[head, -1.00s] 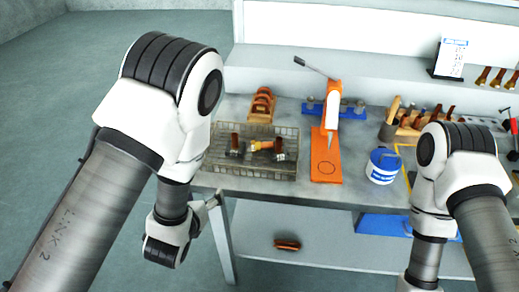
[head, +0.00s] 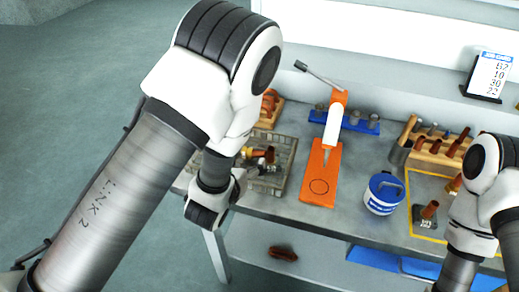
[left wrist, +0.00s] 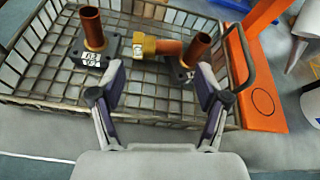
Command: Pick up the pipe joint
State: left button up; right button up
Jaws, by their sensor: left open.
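The pipe joint (left wrist: 158,46), a copper piece with a brass nut at its left end, lies in a wire mesh basket (left wrist: 55,101). It lies between two upright copper tubes on dark square bases, the left one (left wrist: 92,28) and the right one (left wrist: 197,50). In the head view the basket (head: 284,150) is partly hidden behind my left arm. My left gripper (left wrist: 158,82) is open and empty. Its fingers reach over the basket's near side, with the joint ahead between them and apart from them. My right gripper is out of view.
An orange-based lever press (head: 320,175) stands right of the basket. Further right are a blue-and-white tub (head: 383,193) and a wooden rack (head: 436,155). A blue fixture (head: 362,123) and a wooden holder (head: 270,108) stand behind. The basket's wire rim (left wrist: 150,121) runs below my fingers.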

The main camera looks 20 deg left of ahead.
aim_at(254, 153)
pick_arm(q)
jog(key=p+x, duration=0.2)
jog(key=x, duration=0.3)
jog(key=shift+w+a+r, duration=0.1)
jog(key=shift+w+a, duration=0.1)
jog(key=shift+w, duration=0.35)
jog(key=shift+s+f, duration=0.1)
jog(key=shift+f, duration=0.1)
grip_shut()
